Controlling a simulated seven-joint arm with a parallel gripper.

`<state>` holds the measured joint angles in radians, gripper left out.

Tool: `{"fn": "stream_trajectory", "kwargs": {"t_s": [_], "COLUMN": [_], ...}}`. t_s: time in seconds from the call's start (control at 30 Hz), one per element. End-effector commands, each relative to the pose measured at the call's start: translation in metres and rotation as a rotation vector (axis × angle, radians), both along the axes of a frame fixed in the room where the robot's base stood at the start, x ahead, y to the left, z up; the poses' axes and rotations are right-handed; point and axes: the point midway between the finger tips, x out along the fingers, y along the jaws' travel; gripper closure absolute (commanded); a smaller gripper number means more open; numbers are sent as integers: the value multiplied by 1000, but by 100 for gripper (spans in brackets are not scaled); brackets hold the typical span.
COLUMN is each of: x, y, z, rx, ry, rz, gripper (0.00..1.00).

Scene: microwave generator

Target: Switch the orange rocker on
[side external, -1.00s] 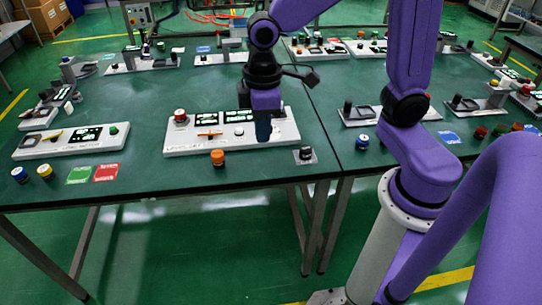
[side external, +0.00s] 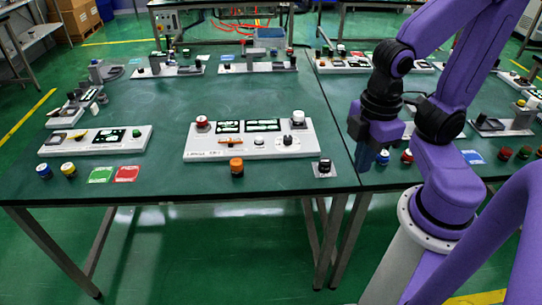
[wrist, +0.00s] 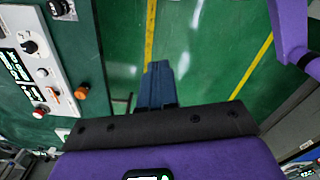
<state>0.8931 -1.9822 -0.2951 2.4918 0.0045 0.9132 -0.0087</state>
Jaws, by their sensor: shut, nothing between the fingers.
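The orange rocker (side external: 231,142) is a small, thin bar on the white control panel (side external: 205,154), left of the small white knob. It also shows small in the wrist view (wrist: 53,91). It is too small to tell which way it is tipped. My gripper (side external: 366,158) is off to the right of the panel, above the table's right part and apart from the panel. Its dark blue fingers (wrist: 155,85) are shut together and empty, with green floor behind them in the wrist view.
The panel also carries a red button (side external: 202,121), a white button (side external: 298,117), a black dial (side external: 288,140) and dark displays. An orange button (side external: 237,166) and a black switch (side external: 325,167) stand in front. Another panel (side external: 95,140) lies left.

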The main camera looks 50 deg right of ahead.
Motion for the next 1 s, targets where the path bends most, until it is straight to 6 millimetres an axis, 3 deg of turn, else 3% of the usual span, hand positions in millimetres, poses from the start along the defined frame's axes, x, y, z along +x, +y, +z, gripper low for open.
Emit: {"fn": "stream_trajectory", "kwargs": {"t_s": [0.17,0.57,0.77,1.0], "x": [26,146,216,301], "y": [19,66,71,56], "z": [5,11,6,-6], "rx": [17,88,125,166], "ry": [6,2,-15,-48], "rz": [-27,-110,-152,-202], "gripper": [100,100,100,100]}}
